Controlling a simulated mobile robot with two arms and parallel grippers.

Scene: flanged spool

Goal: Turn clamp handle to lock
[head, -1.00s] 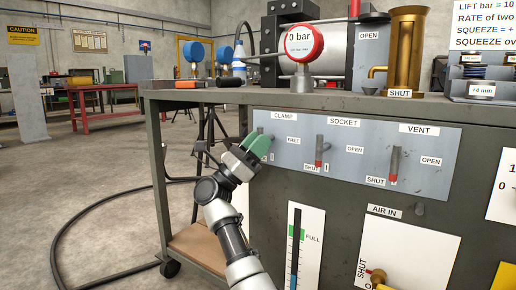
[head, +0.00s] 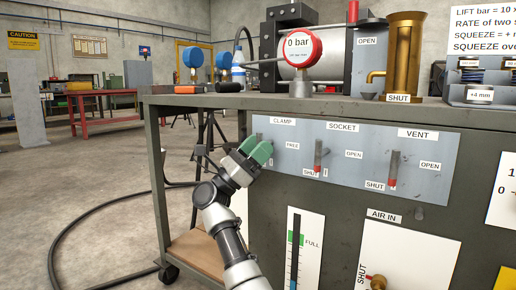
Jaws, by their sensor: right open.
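The clamp handle (head: 259,137) is a small grey lever under the CLAMP label, at the left end of the light grey panel (head: 345,187). Its top shows just behind my right gripper's fingers; its lower part is hidden. My right gripper (head: 257,149) has green fingertips and is open, with the two tips at the handle, one on each side of it as far as I can tell. I cannot tell whether they touch it. A FREE label (head: 292,146) is to the right of the handle. My left gripper is not in view.
Red-tipped SOCKET (head: 318,156) and VENT (head: 394,169) levers stand to the right on the same panel. Above is the bench top with a gauge (head: 299,48) reading 0 bar and a brass vessel (head: 404,55). The floor left of the bench is open, with a black hose.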

